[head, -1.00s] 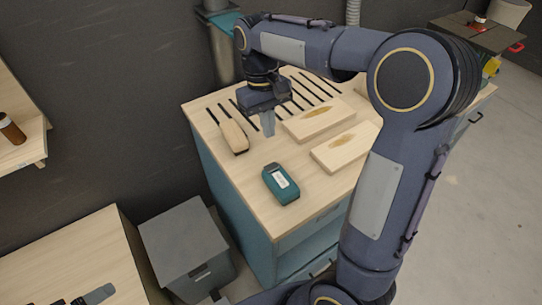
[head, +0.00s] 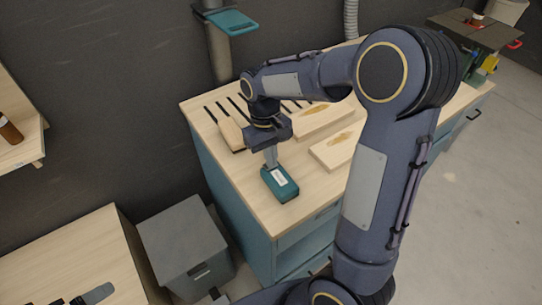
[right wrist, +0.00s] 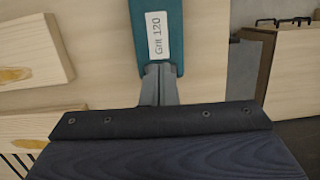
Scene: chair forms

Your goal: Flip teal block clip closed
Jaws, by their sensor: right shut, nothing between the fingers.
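The teal block (head: 281,186) lies on the wooden worktop with a white label on its top. In the right wrist view the teal block (right wrist: 172,52) shows its label, which reads "Grit 120". Its clip cannot be made out clearly in either view. My right gripper (head: 270,160) is shut and empty, pointing down at the far end of the block. In the right wrist view its fingertips (right wrist: 159,68) are at the block's near edge, just below the label; I cannot tell if they touch it. My left gripper is not in view.
The bench top (head: 258,199) also holds a wooden-handled brush (head: 231,133) and two pale wood boards (head: 322,119) (head: 335,150). Dark slots run along its back. A grey bin (head: 186,247) stands left of the bench. The worktop in front of the block is clear.

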